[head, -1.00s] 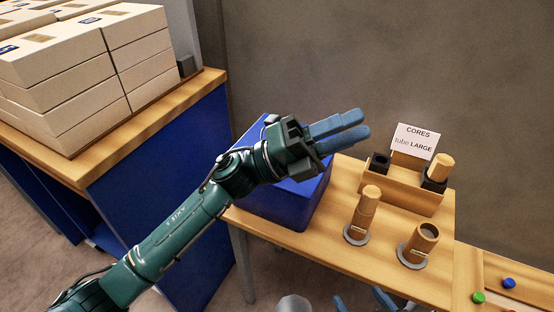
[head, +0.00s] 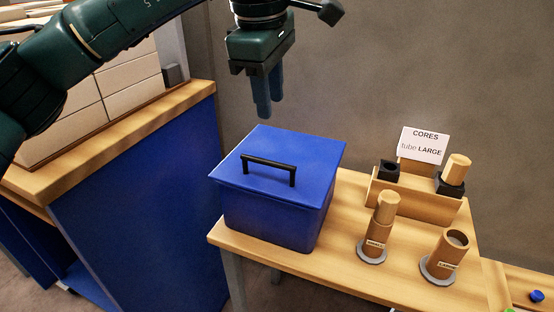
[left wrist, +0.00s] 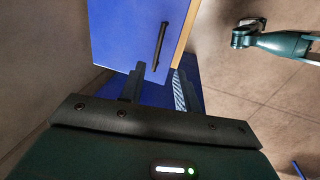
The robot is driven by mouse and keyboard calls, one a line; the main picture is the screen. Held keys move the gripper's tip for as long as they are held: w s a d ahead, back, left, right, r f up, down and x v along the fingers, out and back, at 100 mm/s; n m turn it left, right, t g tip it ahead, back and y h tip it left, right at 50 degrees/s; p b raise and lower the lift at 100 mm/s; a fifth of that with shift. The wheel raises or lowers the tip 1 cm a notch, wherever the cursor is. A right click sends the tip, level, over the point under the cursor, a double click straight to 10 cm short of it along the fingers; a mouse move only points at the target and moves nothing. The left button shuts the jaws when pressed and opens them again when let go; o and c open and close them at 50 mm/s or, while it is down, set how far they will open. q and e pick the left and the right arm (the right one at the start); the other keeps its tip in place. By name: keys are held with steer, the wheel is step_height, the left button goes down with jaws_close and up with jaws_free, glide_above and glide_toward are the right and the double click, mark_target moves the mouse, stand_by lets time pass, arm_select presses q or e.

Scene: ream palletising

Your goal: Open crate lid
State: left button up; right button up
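The blue crate (head: 270,218) stands on the wooden table with its blue lid (head: 300,150) on and shut. A black bar handle (head: 268,162) rises from the lid. In the left wrist view the lid (left wrist: 125,30) and handle (left wrist: 160,46) lie beyond the fingers. My left gripper (head: 264,116) points down above the lid's back edge, clear of the lid and handle. Its two fingers are apart with nothing between them (left wrist: 158,85). A teal arm part shows at the upper right of the left wrist view, but I cannot make out my right gripper's fingers.
Cardboard tubes (head: 381,228) (head: 446,254) stand on grey discs right of the crate. Behind them are a wooden core holder (head: 415,202) and a "CORES tube LARGE" sign (head: 424,145). A blue-sided bench (head: 140,200) with stacked white reams (head: 130,95) is at left.

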mark_target(277, 163)
arm_select(q)
steer(key=f, duration=0.4)
steer(key=w+f+b, duration=0.1)
steer(key=f, duration=0.3)
steer(key=w+f, duration=0.1)
steer(key=f, duration=0.3)
steer(key=shift+w+d+f, duration=0.2)
steer(key=shift+d+f, duration=0.15)
steer(key=shift+d, duration=0.05)
jaws_close()
